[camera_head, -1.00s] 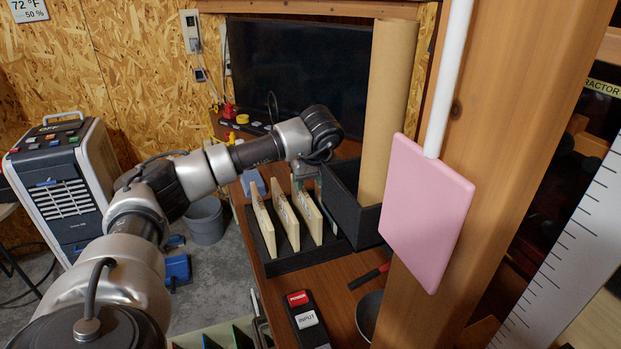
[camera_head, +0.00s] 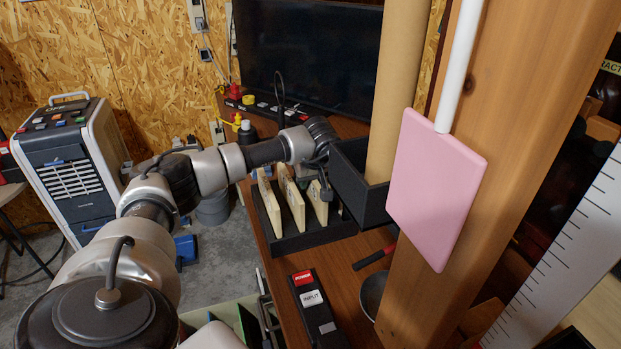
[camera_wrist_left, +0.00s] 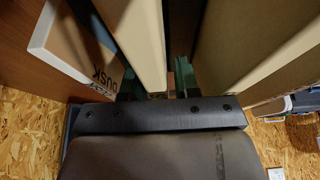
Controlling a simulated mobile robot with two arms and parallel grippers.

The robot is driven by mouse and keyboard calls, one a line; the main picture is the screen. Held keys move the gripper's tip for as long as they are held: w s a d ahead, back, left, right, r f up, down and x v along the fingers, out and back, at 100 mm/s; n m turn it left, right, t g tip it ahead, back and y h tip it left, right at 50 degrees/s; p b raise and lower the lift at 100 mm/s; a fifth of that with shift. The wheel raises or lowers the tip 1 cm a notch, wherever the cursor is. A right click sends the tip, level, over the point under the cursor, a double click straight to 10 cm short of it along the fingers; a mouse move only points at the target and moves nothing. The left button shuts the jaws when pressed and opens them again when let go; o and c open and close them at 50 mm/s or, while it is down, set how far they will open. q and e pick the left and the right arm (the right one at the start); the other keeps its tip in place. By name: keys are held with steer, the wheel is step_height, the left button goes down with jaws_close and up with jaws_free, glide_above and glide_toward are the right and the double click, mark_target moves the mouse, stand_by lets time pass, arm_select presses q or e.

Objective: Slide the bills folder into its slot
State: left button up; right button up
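A black rack (camera_head: 290,243) on the bench holds upright cream dividers (camera_head: 295,205), several slots side by side. My left gripper (camera_head: 325,188) is low at the rack's right end, beside the rightmost divider, partly hidden by its own wrist. In the left wrist view its dark greenish fingers (camera_wrist_left: 158,82) stand apart, with a cream panel (camera_wrist_left: 140,35) reaching down between or just in front of them. A white-edged panel with the printed letters DUSK (camera_wrist_left: 85,55) is left of them. I cannot pick out the bills folder with certainty. My right gripper is not in view.
A black bin (camera_head: 358,195) with a tall cardboard tube (camera_head: 398,90) stands right of the rack. A remote (camera_head: 313,308) lies in front; a crate with dark green sheets (camera_head: 248,325) is below.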

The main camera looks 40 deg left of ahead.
arm_select(q)
jaws_close()
steer(key=shift+c, duration=2.2)
jaws_free()
steer(key=shift+r, duration=0.1)
jaws_close()
steer(key=shift+r, duration=0.1)
step_height(320, 180, up, 15)
steer(key=p, duration=1.2)
steer(key=shift+p, duration=0.4)
steer(key=shift+f, duration=0.25)
